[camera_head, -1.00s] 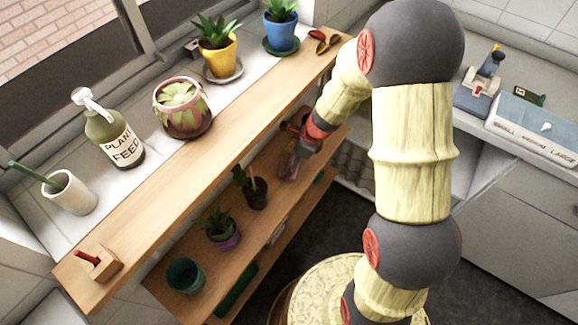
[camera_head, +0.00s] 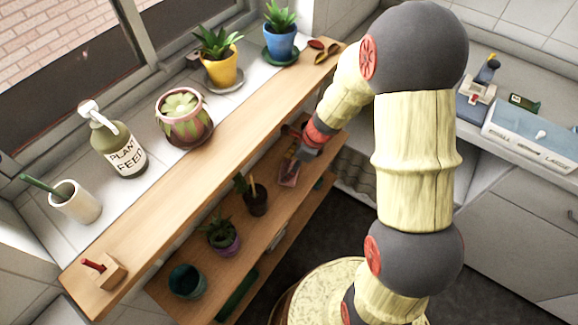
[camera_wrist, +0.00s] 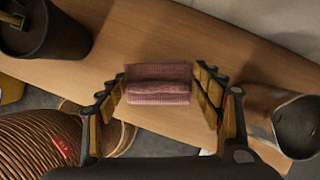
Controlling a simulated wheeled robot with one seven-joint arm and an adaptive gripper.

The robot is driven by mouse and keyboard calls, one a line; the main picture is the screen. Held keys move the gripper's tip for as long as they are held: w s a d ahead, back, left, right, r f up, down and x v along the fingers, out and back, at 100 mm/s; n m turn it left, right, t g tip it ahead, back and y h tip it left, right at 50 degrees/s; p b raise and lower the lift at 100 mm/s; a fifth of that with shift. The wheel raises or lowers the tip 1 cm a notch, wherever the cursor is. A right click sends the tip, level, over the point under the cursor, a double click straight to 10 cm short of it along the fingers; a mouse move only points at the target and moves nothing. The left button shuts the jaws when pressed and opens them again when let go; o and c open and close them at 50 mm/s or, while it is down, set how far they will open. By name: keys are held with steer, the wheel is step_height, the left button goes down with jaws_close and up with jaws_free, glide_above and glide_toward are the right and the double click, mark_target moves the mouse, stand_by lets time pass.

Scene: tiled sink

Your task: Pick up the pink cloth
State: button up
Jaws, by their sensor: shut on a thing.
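The pink cloth (camera_wrist: 160,82), folded with ribbed layers, is between the two fingers of my gripper (camera_wrist: 162,88) in the wrist view, with wooden shelf board around it. The fingers are shut on its left and right sides. In the head view, my gripper (camera_head: 297,160) reaches under the upper wooden shelf, and the cloth (camera_head: 288,174) shows as a small pink patch below it, at the lower shelf. I cannot tell whether the cloth still touches the board.
On the lower shelf (camera_head: 212,262), a dark plant pot (camera_head: 256,203) stands left of my gripper. A purple pot (camera_head: 223,240) and a teal pot (camera_head: 187,281) are further left. The upper shelf (camera_head: 200,170) overhangs. In the wrist view, a metal vessel (camera_wrist: 298,125) is at right.

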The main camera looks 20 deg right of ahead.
mark_target(290, 165)
step_height(290, 165, up, 5)
steer(key=p, duration=0.2)
steer(key=shift+r+p, duration=0.2)
steer(key=shift+p, duration=0.15)
steer(key=s+d+p, duration=0.2)
steer(key=s+d, duration=0.9)
steer(key=s, duration=0.5)
steer(key=shift+d+f, duration=0.3)
steer(key=shift+f, duration=0.1)
steer(key=o, duration=0.4)
steer(key=shift+c, duration=0.2)
steer(key=shift+w, duration=0.1)
steer(key=c, duration=0.4)
